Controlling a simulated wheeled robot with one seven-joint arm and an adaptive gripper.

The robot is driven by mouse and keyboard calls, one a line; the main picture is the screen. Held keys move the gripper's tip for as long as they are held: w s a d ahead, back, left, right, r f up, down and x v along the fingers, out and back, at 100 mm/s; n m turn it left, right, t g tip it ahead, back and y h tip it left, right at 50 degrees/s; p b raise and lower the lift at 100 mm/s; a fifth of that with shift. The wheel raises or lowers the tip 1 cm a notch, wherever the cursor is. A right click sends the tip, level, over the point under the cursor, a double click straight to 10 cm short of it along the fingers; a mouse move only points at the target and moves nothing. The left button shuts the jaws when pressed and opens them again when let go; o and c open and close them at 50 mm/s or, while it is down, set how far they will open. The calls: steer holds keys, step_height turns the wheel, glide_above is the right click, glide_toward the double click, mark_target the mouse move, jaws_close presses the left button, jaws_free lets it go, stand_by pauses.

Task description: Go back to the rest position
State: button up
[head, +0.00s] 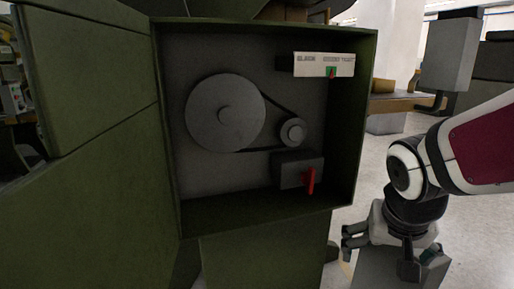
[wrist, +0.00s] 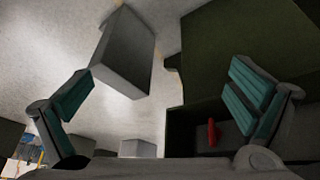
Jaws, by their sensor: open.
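My gripper (head: 392,250) hangs at the lower right of the head view, to the right of the open green cabinet (head: 366,120) and apart from it. Its two teal-padded fingers stand wide apart in the wrist view (wrist: 160,100), with nothing between them. In the cabinet, a red lever (head: 310,181) hangs down from a dark grey box (head: 290,167). The red lever also shows in the wrist view (wrist: 211,132), beyond the right finger.
The cabinet holds a large pulley (head: 225,113), a small pulley (head: 292,132) with a belt, and a white labelled panel (head: 324,64) with a small red and green switch. A green door (head: 85,190) stands open at left. Pale floor (head: 478,240) lies at right.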

steer(key=s+a+r+n+g+y, duration=0.1)
steer(key=s+a+r+n+g, duration=0.1)
steer(key=s, duration=1)
steer(key=s+a+r+n+g+y, duration=0.1)
steer(key=s+a+n+g, duration=0.1)
steer(key=s, duration=0.9)
step_height(320, 180, up, 30)
steer(key=t+p, duration=0.3)
steer(key=p, duration=2.5)
steer(key=shift+d+f+t, duration=0.15)
steer(key=shift+f+t, duration=0.1)
steer(key=shift+t, duration=0.15)
steer(key=shift+w, duration=0.15)
